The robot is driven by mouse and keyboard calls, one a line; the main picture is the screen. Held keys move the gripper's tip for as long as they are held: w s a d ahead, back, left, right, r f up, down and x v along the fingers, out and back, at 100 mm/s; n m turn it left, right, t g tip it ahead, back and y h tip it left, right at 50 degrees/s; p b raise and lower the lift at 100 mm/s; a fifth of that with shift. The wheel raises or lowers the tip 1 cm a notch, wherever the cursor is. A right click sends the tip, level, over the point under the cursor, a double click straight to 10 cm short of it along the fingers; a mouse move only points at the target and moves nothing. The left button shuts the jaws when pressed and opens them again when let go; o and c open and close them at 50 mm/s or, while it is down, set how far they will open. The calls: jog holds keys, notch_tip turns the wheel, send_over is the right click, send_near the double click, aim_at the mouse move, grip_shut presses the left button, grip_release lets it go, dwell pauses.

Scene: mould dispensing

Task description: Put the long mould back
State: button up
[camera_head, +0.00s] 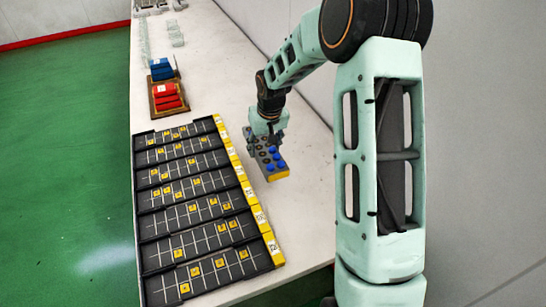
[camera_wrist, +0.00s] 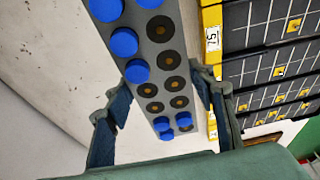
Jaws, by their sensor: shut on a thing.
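The long mould (camera_head: 272,164) is a grey bar with blue round plugs, dark ringed holes and a yellow end. It also shows in the wrist view (camera_wrist: 155,45), running from the top edge down between the fingers. My gripper (camera_head: 263,138) is shut on the long mould, with one finger on each side of it in the wrist view (camera_wrist: 165,88). The mould is to the right of the dark trays, at or above the white table; I cannot tell whether it touches the surface.
Several dark gridded trays (camera_head: 190,185) with yellow markers and yellow labelled ends lie in a row on the white table (camera_head: 215,65). Red blocks (camera_head: 167,97) and blue blocks (camera_head: 161,69) sit in holders behind them. A wall (camera_head: 300,90) borders the table's right side.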

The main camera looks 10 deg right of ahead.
aim_at(273, 151)
jog(key=d+f, duration=0.1)
jog(key=w+d+f, duration=0.1)
jog(key=f, duration=0.1)
jog(key=shift+d+f, duration=0.15)
jog(key=shift+d, duration=0.25)
jog(key=shift+f, duration=1.6)
jog(key=shift+f, duration=0.2)
jog(key=o, duration=1.7)
jog(key=shift+r, duration=0.1)
jog(key=v, duration=1.2)
